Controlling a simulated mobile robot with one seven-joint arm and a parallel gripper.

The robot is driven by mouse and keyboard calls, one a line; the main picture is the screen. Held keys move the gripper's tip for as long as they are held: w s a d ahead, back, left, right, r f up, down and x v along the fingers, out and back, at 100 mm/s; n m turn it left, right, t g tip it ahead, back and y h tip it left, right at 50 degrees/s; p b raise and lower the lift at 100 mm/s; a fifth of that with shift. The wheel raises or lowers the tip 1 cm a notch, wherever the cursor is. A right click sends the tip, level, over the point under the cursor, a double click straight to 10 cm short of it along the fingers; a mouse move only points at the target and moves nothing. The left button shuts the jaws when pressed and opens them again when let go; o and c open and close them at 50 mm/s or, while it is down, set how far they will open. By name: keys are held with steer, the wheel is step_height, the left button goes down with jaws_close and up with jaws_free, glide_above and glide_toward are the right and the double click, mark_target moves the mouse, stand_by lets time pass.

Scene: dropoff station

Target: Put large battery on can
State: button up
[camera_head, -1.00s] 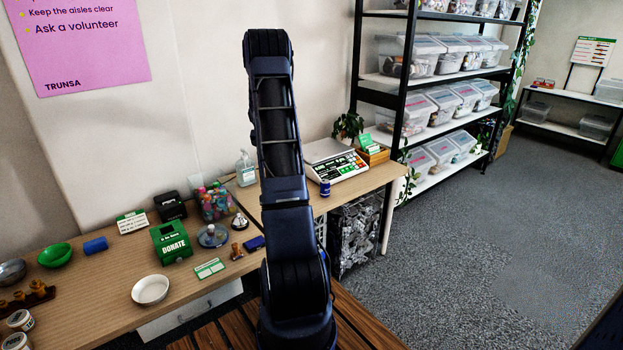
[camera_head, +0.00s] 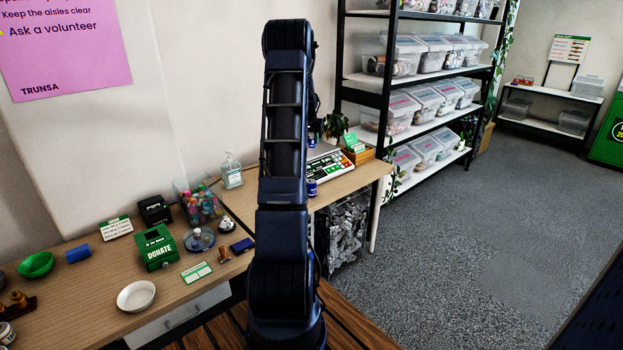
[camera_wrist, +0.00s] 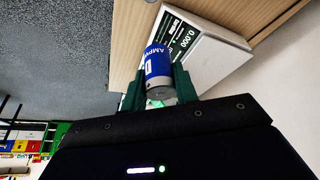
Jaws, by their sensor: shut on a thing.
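The large battery (camera_wrist: 158,66), a blue cylinder with white lettering and a grey end, is between the green fingers of my gripper (camera_wrist: 158,88) in the wrist view. The gripper is shut on it. In the head view my raised arm hides most of the gripper and battery. I cannot make out the can in the wrist view.
A pump bottle (camera_head: 231,171), a bin of batteries (camera_head: 199,203), a green donation box (camera_head: 156,248) and a white bowl (camera_head: 137,296) stand to the left.

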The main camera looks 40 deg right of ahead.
step_height(320, 180, down, 18)
steer(key=shift+f, duration=0.1)
stand_by(0.5)
steer(key=shift+f, duration=0.15)
steer(key=o, duration=1.1)
steer(key=shift+c, duration=0.2)
